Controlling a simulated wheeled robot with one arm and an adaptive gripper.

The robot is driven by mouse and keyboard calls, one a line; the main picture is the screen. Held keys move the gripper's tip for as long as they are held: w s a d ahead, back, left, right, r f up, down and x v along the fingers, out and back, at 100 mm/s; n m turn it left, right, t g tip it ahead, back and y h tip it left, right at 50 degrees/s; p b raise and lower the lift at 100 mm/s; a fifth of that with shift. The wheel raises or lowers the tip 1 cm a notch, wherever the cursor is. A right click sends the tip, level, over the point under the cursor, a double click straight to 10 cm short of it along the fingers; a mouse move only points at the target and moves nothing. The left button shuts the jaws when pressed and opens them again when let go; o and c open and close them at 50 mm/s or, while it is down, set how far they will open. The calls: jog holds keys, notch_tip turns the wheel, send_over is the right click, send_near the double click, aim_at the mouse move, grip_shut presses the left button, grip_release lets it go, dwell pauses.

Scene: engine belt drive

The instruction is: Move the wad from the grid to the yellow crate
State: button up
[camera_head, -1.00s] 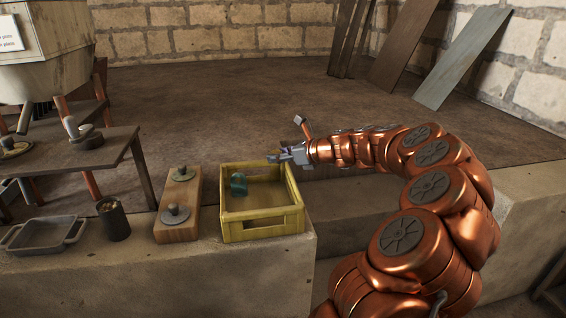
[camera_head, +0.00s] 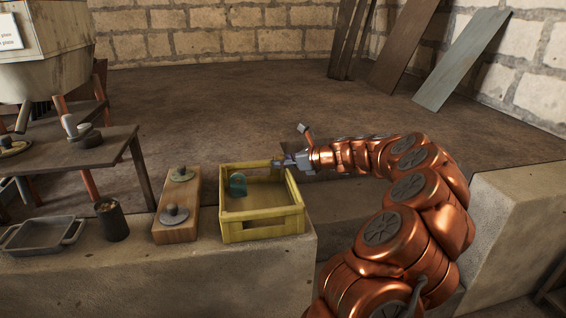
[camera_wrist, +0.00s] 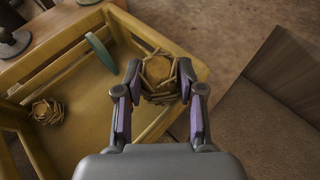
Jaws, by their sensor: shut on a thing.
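The yellow crate (camera_head: 262,228) stands on the stone ledge and also fills the left of the wrist view (camera_wrist: 62,50). My gripper (camera_head: 280,162) is at its back right corner. In the wrist view my gripper (camera_wrist: 160,88) is shut on a brown, twiggy wad (camera_wrist: 160,72), seen over the crate's corner; its height above the rim is unclear. A second similar wad (camera_wrist: 47,111) lies inside the crate. A green disc-like piece (camera_head: 238,184) leans inside it, also in the wrist view (camera_wrist: 100,51). I cannot make out the grid.
Left of the crate are a wooden board with metal knobs (camera_head: 177,233), a dark cup (camera_head: 112,220) and a grey tray (camera_head: 42,236). A small table (camera_head: 90,155) stands behind. Stone ledge lies right of the crate.

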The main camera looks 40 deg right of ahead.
jog(key=shift+f, duration=0.55)
jog(key=o, duration=0.8)
